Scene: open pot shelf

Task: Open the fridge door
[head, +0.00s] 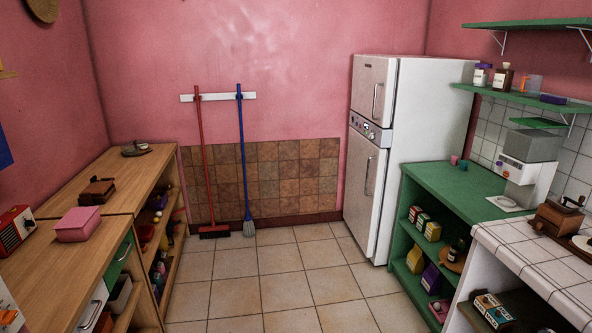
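A white fridge (425,150) stands in the far right corner against the pink wall. It has a small upper door (368,90) and a taller lower door (363,190), with a control strip (370,132) between them. The upper door has a vertical handle (376,101) near its right edge, and the lower door has a vertical handle (367,175). Both doors look closed. Neither of my grippers shows in the head view.
The tiled floor (285,280) is clear up to the fridge. A green open shelf unit (450,180) stands close to the fridge's right side, with a white-tiled counter (540,260) nearer. A wooden counter (110,170) runs along the left. A red broom (203,160) and a blue broom (243,160) hang on the back wall.

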